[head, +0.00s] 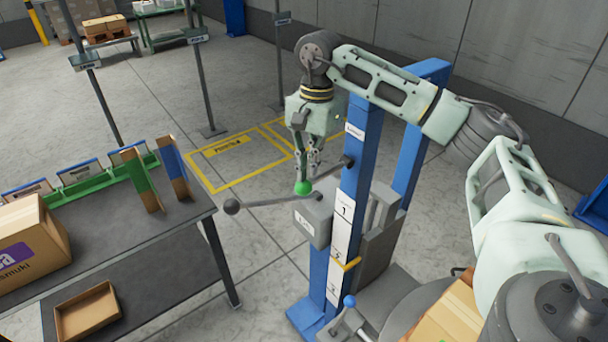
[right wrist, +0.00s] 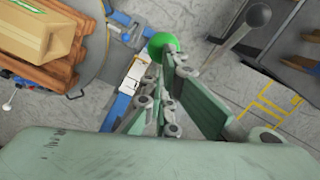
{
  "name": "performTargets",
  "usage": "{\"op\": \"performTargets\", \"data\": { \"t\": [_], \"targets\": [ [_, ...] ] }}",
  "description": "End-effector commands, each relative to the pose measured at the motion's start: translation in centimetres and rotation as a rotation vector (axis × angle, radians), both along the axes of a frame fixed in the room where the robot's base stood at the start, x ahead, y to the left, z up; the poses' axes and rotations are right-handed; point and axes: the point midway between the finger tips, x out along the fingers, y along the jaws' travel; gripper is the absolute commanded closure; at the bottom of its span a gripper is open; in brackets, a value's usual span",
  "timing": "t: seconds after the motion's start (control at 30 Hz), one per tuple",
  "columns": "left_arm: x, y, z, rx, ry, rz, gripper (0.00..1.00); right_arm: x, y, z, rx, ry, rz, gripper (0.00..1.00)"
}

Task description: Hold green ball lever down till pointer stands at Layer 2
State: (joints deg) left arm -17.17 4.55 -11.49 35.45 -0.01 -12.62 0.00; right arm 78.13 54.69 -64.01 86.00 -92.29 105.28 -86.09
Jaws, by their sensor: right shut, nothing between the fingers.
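The green ball (head: 303,187) of the lever sits beside a grey box on the blue post (head: 358,165). My right gripper (head: 307,168) is shut and empty, pointing down with its fingertips just above or on the ball; I cannot tell whether they touch. In the right wrist view the green ball (right wrist: 162,45) shows at the tips of my shut fingers. The yellow pointer (head: 348,264) stands by the white scale strip (head: 342,232), close to the mark that looks like 2. Mark 1 is above it and 3 below. My left gripper is not in view.
A grey arm with a dark ball (head: 231,207) sticks out left of the post. A blue ball knob (head: 349,301) is low on the front. A dark table (head: 130,262) with a carton (head: 28,245) and an open tray (head: 88,311) stands left. The floor between is clear.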

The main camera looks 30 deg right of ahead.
Motion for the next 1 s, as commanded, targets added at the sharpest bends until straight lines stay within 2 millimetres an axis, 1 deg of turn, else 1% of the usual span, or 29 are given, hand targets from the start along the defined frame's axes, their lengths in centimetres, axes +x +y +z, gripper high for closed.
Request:
{"op": "performTargets", "data": {
  "t": [0.03,0.1,0.33,0.47,0.57,0.67,0.8,0.87,1.0],
  "targets": [
    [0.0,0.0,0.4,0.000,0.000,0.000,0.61,0.3,-0.6,0.4,-0.001,0.001,-0.004,1.00],
    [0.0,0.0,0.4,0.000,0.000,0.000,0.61,0.4,-0.9,0.4,-0.001,0.001,-0.002,1.00],
    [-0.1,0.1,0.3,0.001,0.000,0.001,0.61,0.4,-0.8,0.3,-0.001,0.000,0.000,1.00],
    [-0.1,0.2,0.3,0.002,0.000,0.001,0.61,0.5,-0.9,1.1,0.000,-0.002,0.000,1.00],
    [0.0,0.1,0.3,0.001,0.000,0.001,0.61,0.6,-1.0,2.6,0.001,-0.004,-0.001,1.00],
    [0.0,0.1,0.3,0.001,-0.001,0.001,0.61,0.7,-1.2,4.8,0.000,-0.004,0.000,1.00],
    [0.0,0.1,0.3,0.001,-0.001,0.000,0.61,0.9,-1.5,8.1,0.000,-0.005,0.000,1.00],
    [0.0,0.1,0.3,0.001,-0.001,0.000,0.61,0.9,-1.7,9.4,0.001,-0.006,-0.002,1.00],
    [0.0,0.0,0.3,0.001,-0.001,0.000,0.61,0.9,-1.8,11.0,-0.001,-0.003,0.000,1.00]
  ]
}}
